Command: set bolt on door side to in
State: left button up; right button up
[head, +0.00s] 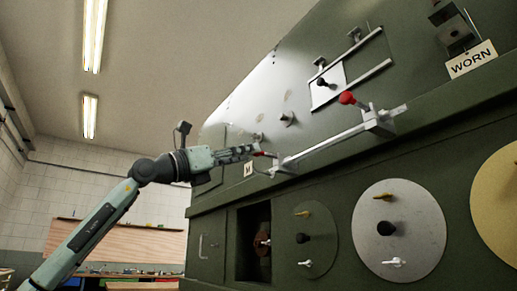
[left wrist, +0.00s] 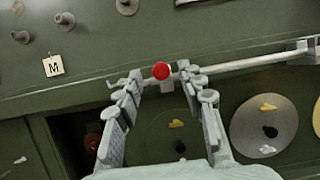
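A long silver bolt bar (head: 325,140) runs along the ledge of the green fuselage panel. One red knob (head: 347,98) stands up near its right bracket (head: 379,122). My left gripper (head: 254,151) reaches in from the left. In the left wrist view, the bar (left wrist: 245,61) runs off to the right and a red knob (left wrist: 161,71) appears between the spread fingertips (left wrist: 160,78), with gaps on both sides. I cannot tell how deep the knob sits. My right gripper is out of view.
An "M" tag (head: 248,169) hangs left of the bar, and a "WORN" tag (head: 471,59) is at upper right. Below the ledge are a dark opening (head: 245,215) and round discs with small handles, including a silver disc (head: 399,231). A workbench (head: 130,269) stands far behind.

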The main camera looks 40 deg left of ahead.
aim_at(267, 154)
pick_arm(q)
jog(key=shift+p+x, duration=0.4)
jog(key=shift+x, duration=1.65)
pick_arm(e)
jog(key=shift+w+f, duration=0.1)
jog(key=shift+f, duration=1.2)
pick_arm(q)
grip_shut()
